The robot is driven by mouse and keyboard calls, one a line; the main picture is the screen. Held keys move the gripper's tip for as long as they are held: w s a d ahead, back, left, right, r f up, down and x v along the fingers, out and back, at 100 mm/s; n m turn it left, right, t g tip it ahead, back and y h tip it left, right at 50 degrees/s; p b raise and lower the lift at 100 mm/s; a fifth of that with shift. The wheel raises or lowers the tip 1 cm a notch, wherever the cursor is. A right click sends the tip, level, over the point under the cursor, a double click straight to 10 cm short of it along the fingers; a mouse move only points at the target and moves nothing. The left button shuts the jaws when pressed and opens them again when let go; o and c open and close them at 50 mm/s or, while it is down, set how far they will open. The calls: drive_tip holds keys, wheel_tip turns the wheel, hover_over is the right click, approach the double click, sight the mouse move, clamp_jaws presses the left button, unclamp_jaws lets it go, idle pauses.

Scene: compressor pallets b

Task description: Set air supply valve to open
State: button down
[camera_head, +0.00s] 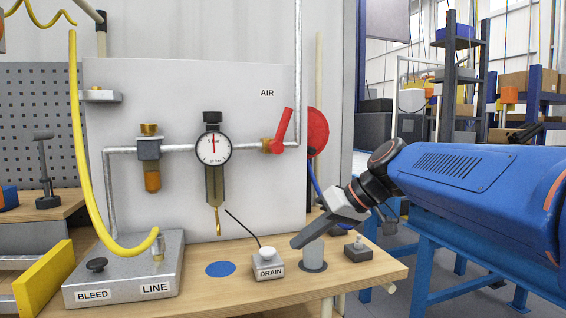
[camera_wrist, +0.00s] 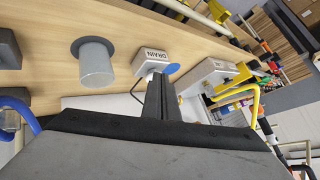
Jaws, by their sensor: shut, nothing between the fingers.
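The air supply valve is the red lever (camera_head: 283,130) on the grey pipe, below the AIR label (camera_head: 267,93) on the white panel (camera_head: 255,190). The lever is tilted, its upper end leaning right of its brass body (camera_head: 268,145), neither in line with the pipe nor square across it. My gripper (camera_head: 296,243) is shut and empty, pointing down-left just above the table, below the lever and apart from it. In the wrist view my closed fingers (camera_wrist: 162,90) are near the DRAIN block. The lever is not clearly visible in the wrist view.
A grey cylinder (camera_head: 313,262) stands beside my gripper; it also shows in the wrist view (camera_wrist: 96,64). The DRAIN block (camera_head: 267,265) is just left. A pressure gauge (camera_head: 213,148), red disc (camera_head: 317,131) and yellow hose (camera_head: 79,150) surround the pipe. The LINE box (camera_head: 130,275) sits left.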

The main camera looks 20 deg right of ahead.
drive_tip(key=s+d+f+m+g+h, duration=0.1)
drive_tip(key=s+d+f+h, duration=0.25)
drive_tip(key=s+f, duration=0.4)
drive_tip(key=s+d+f+m+g+h, duration=0.1)
drive_tip(key=s+d+f+h, duration=0.1)
drive_tip(key=s+f+h, duration=0.35)
drive_tip(key=w+a+r+n+t+h, duration=0.2)
drive_tip(key=w+r+n+h, duration=0.25)
drive_tip(key=w+r, duration=1.5)
drive_tip(key=w+a+r+m+t+h, duration=0.1)
drive_tip(key=w+a+r+h, duration=0.25)
drive_tip(key=a+r, duration=0.75)
drive_tip(key=w+a+r+m+t+h, duration=0.1)
drive_tip(key=w+a+r+t+h, duration=0.2)
drive_tip(key=a+r, duration=0.75)
drive_tip(key=g, duration=0.1)
hover_over(274, 142)
drive_tip(key=a, duration=0.1)
drive_tip(key=shift+w+f+n, duration=0.25)
drive_tip(key=shift+f, duration=0.05)
